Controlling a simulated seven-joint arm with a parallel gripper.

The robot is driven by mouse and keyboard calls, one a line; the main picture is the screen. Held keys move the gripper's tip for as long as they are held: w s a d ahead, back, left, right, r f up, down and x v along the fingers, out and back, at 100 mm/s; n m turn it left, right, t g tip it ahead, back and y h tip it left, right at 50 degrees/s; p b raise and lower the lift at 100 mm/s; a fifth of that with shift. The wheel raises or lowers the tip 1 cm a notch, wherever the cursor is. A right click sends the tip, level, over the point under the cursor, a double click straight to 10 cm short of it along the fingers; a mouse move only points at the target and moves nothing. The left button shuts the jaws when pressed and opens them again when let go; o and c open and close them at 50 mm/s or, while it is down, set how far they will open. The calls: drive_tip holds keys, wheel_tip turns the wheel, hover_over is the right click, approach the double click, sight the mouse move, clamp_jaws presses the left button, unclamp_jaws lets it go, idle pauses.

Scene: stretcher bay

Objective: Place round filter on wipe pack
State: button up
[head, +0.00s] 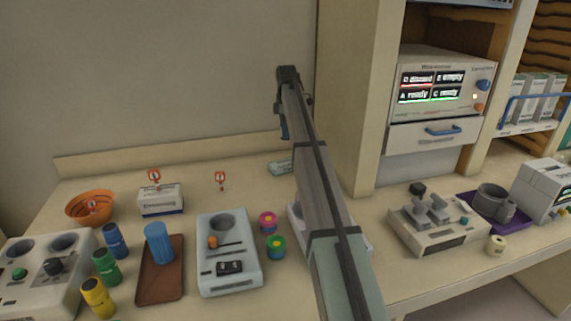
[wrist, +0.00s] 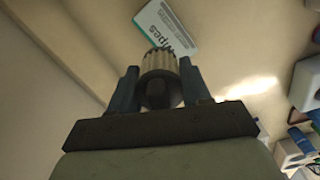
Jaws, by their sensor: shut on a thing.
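My gripper (wrist: 159,82) is shut on the round filter (wrist: 160,64), a pale ribbed cylinder with a dark centre, held between the two blue fingers. The wipe pack (wrist: 166,27), white and teal with "wipes" lettering, lies beyond the filter in the wrist view, partly covered by it. In the head view the wipe pack (head: 280,168) lies on the counter near the back wall, just left of my arm. My gripper (head: 284,131) hangs above it there, apart from it. I cannot make out the filter in the head view.
An orange bowl (head: 90,208), a white box (head: 160,200) and a pale device (head: 229,255) stand to the left. A cabinet upright (head: 355,100) rises close to the right of the wipe pack.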

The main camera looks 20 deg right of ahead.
drive_tip(key=shift+s+a+n, duration=0.15)
drive_tip(key=shift+s+n, duration=0.1)
drive_tip(key=shift+n, duration=0.15)
drive_tip(key=shift+s+n, duration=0.2)
drive_tip(key=shift+n, duration=0.8)
drive_tip(key=shift+f, duration=0.15)
approach(286, 162)
drive_tip(key=shift+a+f, duration=0.1)
drive_tip(key=shift+f, duration=2.65)
drive_tip(key=shift+f, duration=0.15)
drive_tip(key=o, duration=1)
drive_tip(key=shift+o, duration=0.2)
wheel_tip(286, 162, up, 12)
drive_tip(key=shift+r, duration=0.15)
